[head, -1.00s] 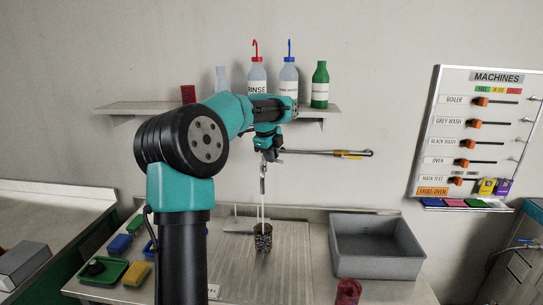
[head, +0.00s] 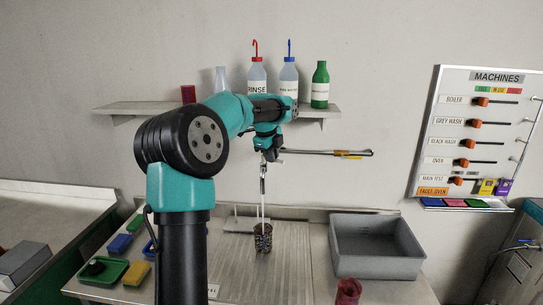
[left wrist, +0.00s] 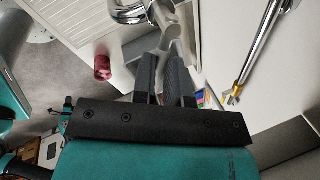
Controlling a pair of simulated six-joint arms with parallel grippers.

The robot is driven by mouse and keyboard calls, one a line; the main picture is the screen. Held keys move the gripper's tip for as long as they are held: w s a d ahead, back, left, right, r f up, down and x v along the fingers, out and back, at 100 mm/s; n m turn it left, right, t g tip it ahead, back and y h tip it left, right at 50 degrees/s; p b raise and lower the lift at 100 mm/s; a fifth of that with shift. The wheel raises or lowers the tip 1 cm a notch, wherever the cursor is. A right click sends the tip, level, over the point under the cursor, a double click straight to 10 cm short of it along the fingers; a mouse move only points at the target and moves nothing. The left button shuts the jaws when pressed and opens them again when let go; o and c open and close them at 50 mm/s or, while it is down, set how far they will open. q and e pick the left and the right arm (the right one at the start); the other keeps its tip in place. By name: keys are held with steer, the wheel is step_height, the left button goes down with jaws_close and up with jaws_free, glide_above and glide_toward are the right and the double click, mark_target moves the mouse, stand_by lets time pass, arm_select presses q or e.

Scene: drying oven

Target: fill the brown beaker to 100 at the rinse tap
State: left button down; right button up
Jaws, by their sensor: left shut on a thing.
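The brown beaker (head: 263,238) stands upright on the metal worktop (head: 300,262) in the head view, below the rinse tap (head: 263,182). A thin pale vertical streak, like water, runs from the tap down to the beaker. The level and marks in the beaker are too small to read. My left gripper (head: 268,153) is above the beaker at the tap. In the left wrist view its fingers (left wrist: 172,75) are shut on a silver part of the tap (left wrist: 165,28). The beaker is not clear in that view. My right gripper does not show.
A metal bar (head: 325,152) with a yellow band reaches right from the tap area. A grey basin (head: 375,262) stands right of the beaker. A red cup (head: 348,291) is at the front. Coloured trays (head: 107,272) sit at the left. Bottles (head: 288,80) stand on the shelf behind.

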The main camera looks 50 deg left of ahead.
arm_select(q)
steer(key=shift+d+f, duration=0.1)
steer(key=shift+f, duration=0.05)
steer(key=shift+w+n+y, duration=0.25)
steer(key=shift+n+y, duration=0.05)
steer(key=shift+n, duration=0.7)
stand_by(2.2)
steer(key=shift+w+n, duration=0.25)
steer(key=shift+n, duration=0.35)
steer(key=shift+w+a+n+g+y, duration=0.15)
steer(key=shift+a+n+y, duration=0.05)
steer(key=shift+n, duration=0.35)
steer(key=shift+w+a+n+g+y, duration=0.15)
steer(key=shift+n+y, duration=0.05)
steer(key=shift+n, duration=0.35)
steer(key=c, duration=1.1)
jaws_free()
steer(key=shift+r, duration=0.25)
